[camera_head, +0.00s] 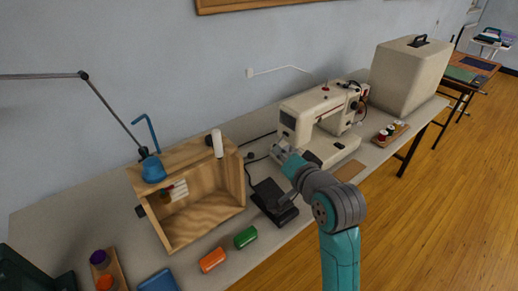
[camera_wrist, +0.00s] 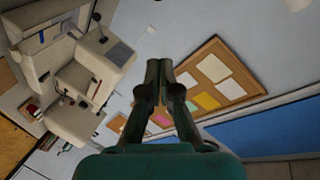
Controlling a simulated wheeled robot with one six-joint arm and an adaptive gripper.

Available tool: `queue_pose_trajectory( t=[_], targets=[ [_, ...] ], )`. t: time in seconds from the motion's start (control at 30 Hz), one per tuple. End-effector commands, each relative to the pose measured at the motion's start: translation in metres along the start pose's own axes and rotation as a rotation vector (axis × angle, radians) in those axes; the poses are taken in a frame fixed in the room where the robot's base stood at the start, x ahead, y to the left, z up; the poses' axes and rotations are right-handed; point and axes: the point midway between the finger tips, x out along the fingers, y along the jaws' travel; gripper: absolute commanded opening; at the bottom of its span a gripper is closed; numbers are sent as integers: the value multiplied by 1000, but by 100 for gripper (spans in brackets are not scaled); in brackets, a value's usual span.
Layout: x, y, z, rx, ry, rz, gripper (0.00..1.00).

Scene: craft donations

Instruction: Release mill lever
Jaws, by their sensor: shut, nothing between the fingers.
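A blue device with a bent blue crank or lever (camera_head: 149,133) stands on the left of the wooden box's top. Its round blue base (camera_head: 153,170) sits on that box; I take this as the mill, though no label shows. The lever rises above the base and bends left at its top. My gripper (camera_head: 284,152) is apart from it, to the right, in front of the cream sewing machine (camera_head: 300,116). In the wrist view my gripper (camera_wrist: 159,66) has its fingers together and empty, with the sewing machine (camera_wrist: 72,75) to the left; the blue device is not in this view.
The open-fronted wooden box (camera_head: 207,216) stands on the long grey table (camera_head: 50,215). A thin lamp arm (camera_head: 112,112) crosses at left. A cream case (camera_head: 408,78) stands far right.

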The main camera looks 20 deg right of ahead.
Motion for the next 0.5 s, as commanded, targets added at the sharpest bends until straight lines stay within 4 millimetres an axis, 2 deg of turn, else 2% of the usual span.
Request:
queue_pose_trajectory(
  t=[0.37, 0.5],
  targets=[
    [2, 0, 0, 0, 0, 0, 0],
    [12, 0, 0, 0, -1, 0, 0]
  ],
)
